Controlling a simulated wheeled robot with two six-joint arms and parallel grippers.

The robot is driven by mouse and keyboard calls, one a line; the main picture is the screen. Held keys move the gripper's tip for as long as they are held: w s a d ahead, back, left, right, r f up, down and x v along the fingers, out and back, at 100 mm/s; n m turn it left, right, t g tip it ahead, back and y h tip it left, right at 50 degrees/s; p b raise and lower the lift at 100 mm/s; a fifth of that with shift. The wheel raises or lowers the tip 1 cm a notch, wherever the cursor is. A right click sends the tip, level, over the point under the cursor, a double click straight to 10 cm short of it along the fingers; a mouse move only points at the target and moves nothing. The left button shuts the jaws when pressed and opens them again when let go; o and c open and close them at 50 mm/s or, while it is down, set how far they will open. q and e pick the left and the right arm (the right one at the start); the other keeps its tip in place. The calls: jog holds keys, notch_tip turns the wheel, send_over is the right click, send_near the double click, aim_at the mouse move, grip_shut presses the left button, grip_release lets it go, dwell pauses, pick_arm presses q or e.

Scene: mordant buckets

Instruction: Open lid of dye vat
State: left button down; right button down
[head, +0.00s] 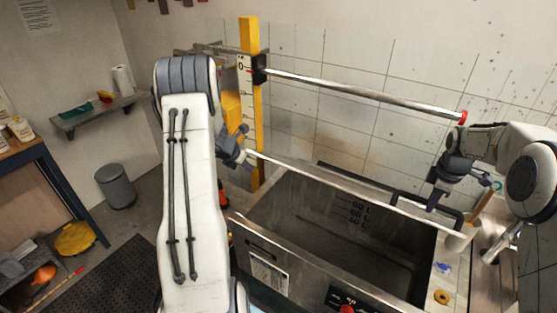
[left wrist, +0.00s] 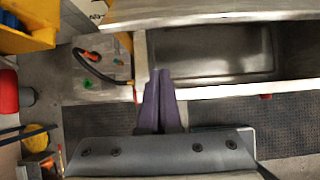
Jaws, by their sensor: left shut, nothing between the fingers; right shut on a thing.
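The dye vat (head: 262,268) is a steel rectangular tank with litre marks inside, and much of its interior is visible. A thin pale edge (head: 345,190) crosses above it; I cannot tell whether this is the raised lid's edge or a separate bar. A black loop handle (head: 458,214) shows at the vat's back right. My right gripper (head: 434,205) is shut on this handle. My left gripper (head: 246,160) is shut and empty beside the pale edge's left end. In the left wrist view its fingers (left wrist: 160,100) are together, in front of the steel basin (left wrist: 215,50).
A yellow post with a scale (head: 249,110) stands behind the vat's left end. A red-tipped metal rod (head: 365,92) reaches right from it. A sink tap (head: 510,238) is at the right. A grey bin (head: 116,187) and blue-legged table (head: 70,190) stand left.

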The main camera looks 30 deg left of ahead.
jog(key=shift+w+a, duration=0.1)
jog(key=shift+w, duration=0.05)
pick_arm(q)
jog(key=shift+w+r, duration=0.2)
jog(key=shift+w, duration=0.85)
jog(key=shift+w+r, duration=0.15)
jog(key=shift+w, duration=0.9)
jog(key=shift+r, duration=0.1)
